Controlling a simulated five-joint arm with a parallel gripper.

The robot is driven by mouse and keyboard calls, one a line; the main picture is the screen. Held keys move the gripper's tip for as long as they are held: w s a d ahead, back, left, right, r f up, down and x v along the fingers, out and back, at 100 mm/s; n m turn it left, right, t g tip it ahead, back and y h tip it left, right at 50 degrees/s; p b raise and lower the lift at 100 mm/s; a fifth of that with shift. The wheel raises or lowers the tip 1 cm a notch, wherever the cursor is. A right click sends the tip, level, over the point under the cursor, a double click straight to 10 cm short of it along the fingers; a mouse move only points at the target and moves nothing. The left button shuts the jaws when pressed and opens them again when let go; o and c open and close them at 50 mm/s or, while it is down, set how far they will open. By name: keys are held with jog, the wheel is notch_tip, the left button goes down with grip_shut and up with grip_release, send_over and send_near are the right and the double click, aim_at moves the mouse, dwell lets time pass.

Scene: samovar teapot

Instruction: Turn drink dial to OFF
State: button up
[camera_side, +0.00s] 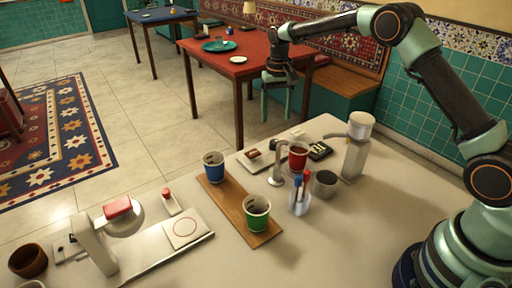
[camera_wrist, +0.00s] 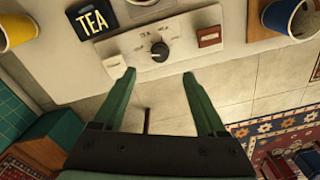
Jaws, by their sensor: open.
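The drink dial (camera_wrist: 159,51) is a round dark knob on a pale panel (camera_wrist: 125,46) in the wrist view. Small labels ring it; one seems to read TEA, and I cannot tell which label it points to. My gripper (camera_wrist: 159,75) is open and empty. Its green fingers lie to either side of the dial in that picture, with their tips short of it. In the side view my gripper (camera_side: 276,116) hangs fingers down, above and beyond the counter's far edge, apart from the panel. The dial is hard to make out there behind the pale tap and red cup.
A black TEA sign (camera_wrist: 92,20) and a red-brown switch (camera_wrist: 210,36) flank the dial. A red cup (camera_side: 298,154), a pale tap (camera_side: 277,170), blue cup (camera_side: 213,173), green cup (camera_side: 257,217) and pen holder (camera_side: 299,205) stand nearby. A red table (camera_side: 225,62) stands behind.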

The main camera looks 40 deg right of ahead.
jog(key=shift+r, duration=1.45)
jog(key=s+a+r+n+t, duration=0.2)
jog(key=s+r+t, duration=0.1)
jog(key=s+r, duration=0.95)
jog(key=s+f+n+t, duration=0.1)
jog(key=s+n+t, duration=0.1)
jog(key=s, duration=1.1)
jog(key=shift+s+a+f+t, duration=0.25)
jog(key=shift+s+a+t, duration=0.05)
jog(key=shift+a, duration=0.1)
